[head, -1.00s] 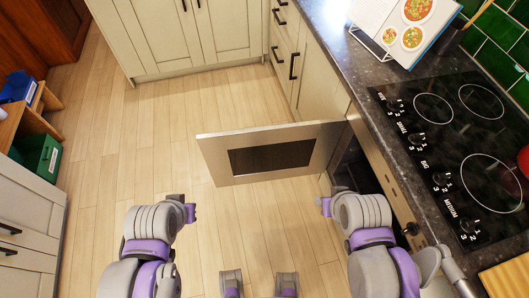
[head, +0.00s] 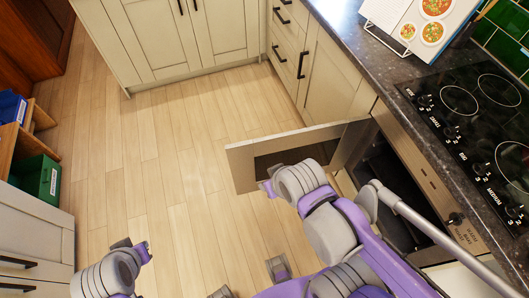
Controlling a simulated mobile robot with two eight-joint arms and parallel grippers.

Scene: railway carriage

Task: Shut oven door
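The oven door (head: 241,165) stands open in the head view, swung out sideways from the oven below the hob. It is a beige panel with a dark window, now partly covered by my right arm. The dark oven cavity (head: 398,190) shows to the right of the door. My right gripper (head: 267,187) is at the near face of the door, in front of the window; I cannot tell whether it touches. Its fingers are mostly hidden by the wrist. My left gripper (head: 136,249) is low at the left over the floor, away from the door, its fingers small and unclear.
The black hob (head: 475,110) with knobs sits on the dark worktop (head: 370,65) at the right. A recipe book (head: 412,22) stands on it. Cream cabinets (head: 175,40) line the back and a green box (head: 40,178) is at the left. The wooden floor (head: 165,160) between is clear.

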